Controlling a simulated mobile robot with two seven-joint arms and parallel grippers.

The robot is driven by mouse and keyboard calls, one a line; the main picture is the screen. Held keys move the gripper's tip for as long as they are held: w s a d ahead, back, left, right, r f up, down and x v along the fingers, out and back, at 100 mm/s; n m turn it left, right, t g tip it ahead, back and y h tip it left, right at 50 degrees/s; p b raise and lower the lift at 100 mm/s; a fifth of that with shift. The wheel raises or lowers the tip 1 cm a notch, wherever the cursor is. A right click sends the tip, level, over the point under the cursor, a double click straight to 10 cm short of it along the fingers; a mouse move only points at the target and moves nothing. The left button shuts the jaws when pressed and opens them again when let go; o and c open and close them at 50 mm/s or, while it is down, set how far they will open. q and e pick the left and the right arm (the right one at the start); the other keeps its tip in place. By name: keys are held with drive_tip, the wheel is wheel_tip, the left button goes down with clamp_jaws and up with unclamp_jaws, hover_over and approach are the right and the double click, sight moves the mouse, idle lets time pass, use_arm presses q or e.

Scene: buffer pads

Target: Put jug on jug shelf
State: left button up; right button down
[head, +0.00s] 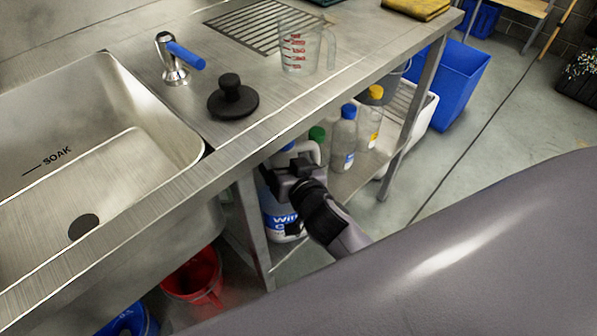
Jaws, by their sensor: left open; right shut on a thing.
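A white jug (283,222) with a blue and white label, partly readable as "Win", is below the counter's front edge. Its handle is at the top. My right gripper (285,175) is shut on the jug at its upper part and covers much of it. The lower shelf (345,181) under the counter carries several bottles, just right of and behind the jug. I cannot tell whether the jug's base touches the shelf. My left gripper is not in view.
A metal post (251,235) stands just left of the jug, and another leg (412,110) at the shelf's right end. Bottles (343,138) stand on the shelf. A clear measuring jug (300,52) and a black plunger-like stopper (232,98) are on the counter. A red bucket (195,278) is below the sink.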

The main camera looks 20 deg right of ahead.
drive_tip(key=w, duration=0.1)
drive_tip(key=w+a, duration=0.1)
drive_tip(key=w, duration=0.3)
drive_tip(key=shift+a+r+b, duration=0.3)
drive_tip(key=shift+a+r, duration=0.05)
drive_tip(key=shift+a, duration=0.05)
drive_tip(key=shift+f, duration=0.1)
wheel_tip(320, 180, down, 3)
drive_tip(key=shift+f+b, duration=0.2)
drive_tip(key=shift+b, duration=0.65)
use_arm(q)
drive_tip(key=shift+w+d+t, duration=0.3)
drive_tip(key=shift+w+d, duration=0.25)
drive_tip(key=shift+w, duration=0.05)
use_arm(e)
unclamp_jaws()
drive_tip(key=shift+s+f, duration=0.15)
drive_tip(key=shift+f, duration=0.15)
use_arm(q)
drive_tip(key=shift+s+f, duration=0.1)
drive_tip(key=shift+s+a+f, duration=0.1)
drive_tip(key=shift+s, duration=0.05)
